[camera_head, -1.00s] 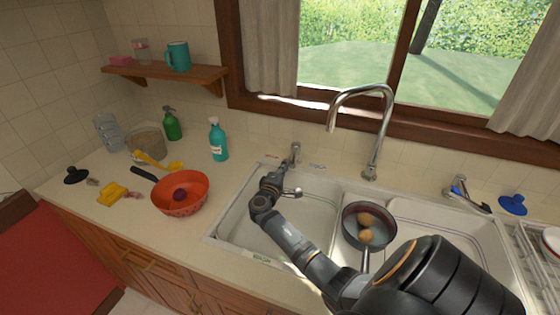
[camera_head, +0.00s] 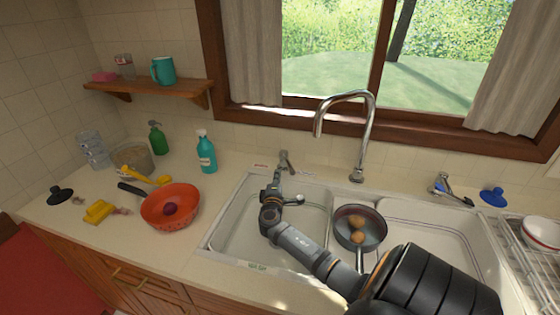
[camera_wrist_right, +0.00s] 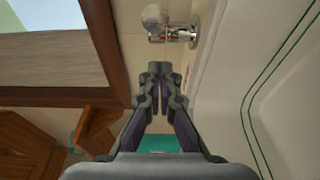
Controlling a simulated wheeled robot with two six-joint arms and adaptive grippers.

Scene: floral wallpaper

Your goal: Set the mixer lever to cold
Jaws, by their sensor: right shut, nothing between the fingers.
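The small chrome mixer lever (camera_head: 286,161) stands behind the left basin, between two small labels; its handle leans to the left at the top. The left label (camera_head: 262,165) looks reddish, and the right label (camera_head: 303,170) is too small to read. My right gripper (camera_head: 277,173) is shut and empty over the back of the left basin, just in front and left of the lever. In the right wrist view, the closed fingertips (camera_wrist_right: 160,69) point toward the lever's chrome body (camera_wrist_right: 176,34), with a visible gap. My left gripper is out of view.
The tall chrome spout (camera_head: 366,135) rises right of the lever. A pan (camera_head: 343,233) with brown round items sits in the sink. A teal spray bottle (camera_head: 206,155) and an orange colander (camera_head: 156,215) stand on the left counter. Another tap (camera_head: 448,190) is at the right.

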